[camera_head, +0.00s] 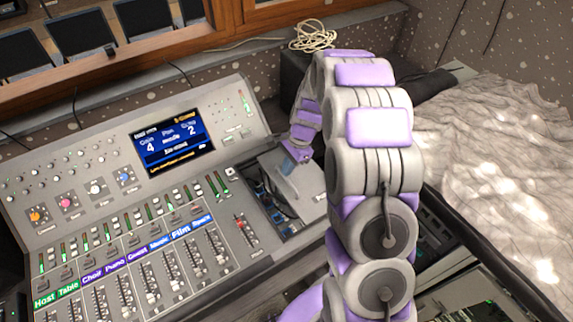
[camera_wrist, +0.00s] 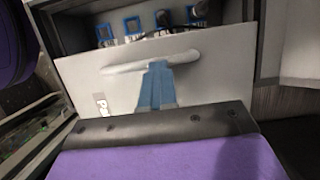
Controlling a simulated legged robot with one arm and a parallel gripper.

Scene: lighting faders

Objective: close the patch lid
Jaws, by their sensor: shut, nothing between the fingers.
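The patch lid (camera_head: 302,186) is a light grey plate at the right end of the mixing console, and it stands tilted open over the patch bay (camera_head: 268,207). In the wrist view the lid (camera_wrist: 215,75) fills the middle, with a pale bar handle (camera_wrist: 122,67) and a partly hidden label. Blue-rimmed sockets (camera_wrist: 131,26) show beyond its upper edge. My gripper (camera_head: 288,165) is at the lid. Its blue fingers (camera_wrist: 157,72) are shut and empty, with their tips at the handle; I cannot tell whether they touch it. My arm hides part of the lid's right side in the head view.
The console (camera_head: 70,200) has knobs, labelled fader strips and a lit screen (camera_head: 172,141) left of the lid. A coiled cable (camera_head: 313,36) lies behind my arm. A crumpled grey cloth (camera_head: 500,160) covers the area at right.

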